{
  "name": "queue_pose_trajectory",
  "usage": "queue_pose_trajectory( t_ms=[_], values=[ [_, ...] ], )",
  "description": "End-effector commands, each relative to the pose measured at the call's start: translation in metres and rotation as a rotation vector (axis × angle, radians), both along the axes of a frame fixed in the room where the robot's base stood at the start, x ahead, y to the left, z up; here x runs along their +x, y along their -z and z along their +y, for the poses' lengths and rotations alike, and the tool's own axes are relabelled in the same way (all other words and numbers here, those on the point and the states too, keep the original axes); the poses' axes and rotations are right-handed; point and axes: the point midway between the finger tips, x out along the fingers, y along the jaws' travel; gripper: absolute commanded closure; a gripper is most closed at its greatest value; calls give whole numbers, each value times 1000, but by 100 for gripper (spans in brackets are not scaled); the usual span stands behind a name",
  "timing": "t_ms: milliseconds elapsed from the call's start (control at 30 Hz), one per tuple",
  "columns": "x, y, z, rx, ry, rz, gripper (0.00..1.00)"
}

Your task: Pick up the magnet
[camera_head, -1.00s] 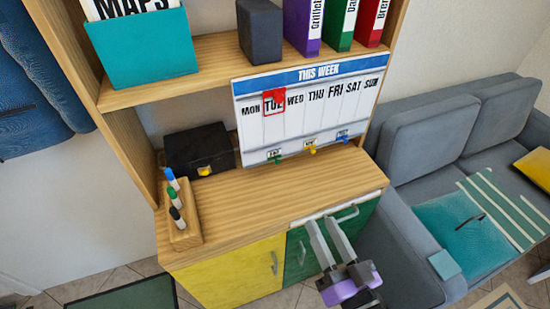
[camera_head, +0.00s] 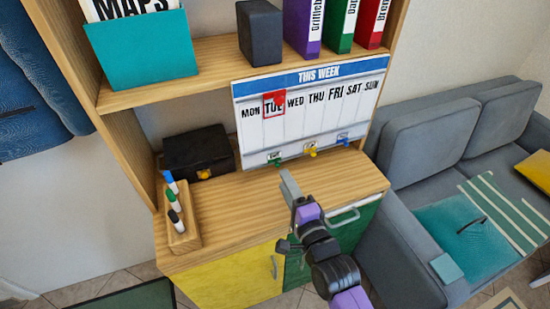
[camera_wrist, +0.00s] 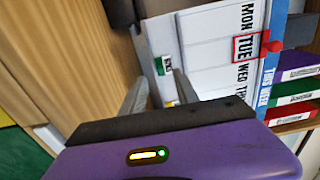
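A white weekly board (camera_head: 300,112) stands upright on the wooden counter. A red magnet (camera_head: 274,98) sits by TUE near its top; it also shows in the wrist view (camera_wrist: 271,46). Green (camera_head: 277,161), yellow (camera_head: 311,151) and blue (camera_head: 344,138) magnets sit with small cards along the lower edge. Which magnet the task means cannot be told. My gripper (camera_head: 289,182) is above the counter in front of the board, below the green magnet in the picture. In the wrist view its fingers (camera_wrist: 160,88) are apart, with nothing held; the green magnet (camera_wrist: 157,67) shows beyond them.
A black box (camera_head: 198,150) with a yellow item stands left of the board. A wooden holder (camera_head: 184,236) with several markers is at the counter's left. A shelf (camera_head: 215,60) with binders is above. A grey sofa (camera_head: 430,140) stands at right.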

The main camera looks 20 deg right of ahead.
Motion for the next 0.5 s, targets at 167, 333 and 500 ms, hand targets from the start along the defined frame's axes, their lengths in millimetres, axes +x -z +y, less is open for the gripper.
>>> queue_pose_trajectory(
  t_ms=[167, 333, 500],
  values=[
    [18, -2, -1, -3, 0, 0, 63],
    [42, -3, -2, -4, -1, -1, 63],
    [58, -1, -3, -3, 0, -1, 63]
  ],
)
